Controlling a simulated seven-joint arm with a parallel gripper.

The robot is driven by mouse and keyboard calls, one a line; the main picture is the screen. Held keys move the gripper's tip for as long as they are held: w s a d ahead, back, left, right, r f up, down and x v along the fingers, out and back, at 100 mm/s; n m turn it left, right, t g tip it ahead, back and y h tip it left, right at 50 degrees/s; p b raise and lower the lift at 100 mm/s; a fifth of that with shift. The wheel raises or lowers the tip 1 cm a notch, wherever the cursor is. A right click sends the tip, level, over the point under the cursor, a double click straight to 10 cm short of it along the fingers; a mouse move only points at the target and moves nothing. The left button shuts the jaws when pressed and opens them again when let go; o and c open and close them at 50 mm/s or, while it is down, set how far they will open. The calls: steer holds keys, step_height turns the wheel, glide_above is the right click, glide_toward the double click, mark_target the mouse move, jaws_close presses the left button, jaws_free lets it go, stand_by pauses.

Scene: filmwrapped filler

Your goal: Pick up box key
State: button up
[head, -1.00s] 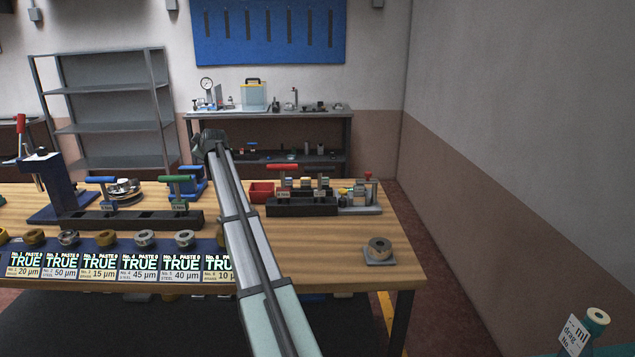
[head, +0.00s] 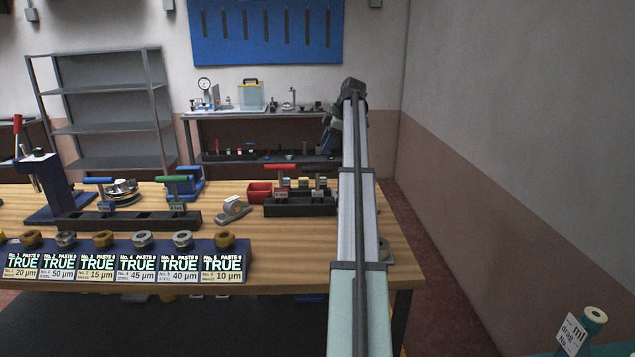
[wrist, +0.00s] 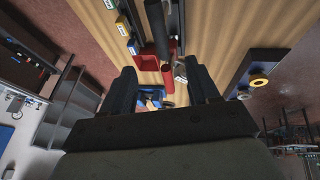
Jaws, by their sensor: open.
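Several T-handled tools stand in dark racks on the wooden bench in the head view: a blue-handled one (head: 98,180), a green-handled one (head: 174,179) and a red-handled one (head: 280,167). I cannot tell for sure which is the box key. In the wrist view my gripper (wrist: 160,72) is open, its two dark fingers wide apart, with nothing held between them. A red bin (wrist: 145,62) and a red cylindrical part (wrist: 168,78) show beyond and between the fingers. In the head view the gripper itself is not clearly visible behind my raised arm.
A navy rack (head: 120,255) with labelled cards and rings lines the front of the bench (head: 300,240). A grey device (head: 233,210) sits mid-bench beside the red bin (head: 259,191). A blue press (head: 45,185) stands left. Bare wood lies between the racks.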

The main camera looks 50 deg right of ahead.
mark_target(317, 167)
steer(key=x, duration=0.8)
steer(key=shift+s+f, duration=0.2)
steer(key=shift+s, duration=0.05)
steer(key=shift+d+x, duration=0.2)
steer(key=shift+x, duration=1.1)
steer(key=shift+d+x, duration=0.15)
steer(key=shift+x, duration=1.15)
steer(key=shift+s+f, duration=0.1)
steer(key=shift+s, duration=0.05)
steer(key=shift+c, duration=0.2)
jaws_close()
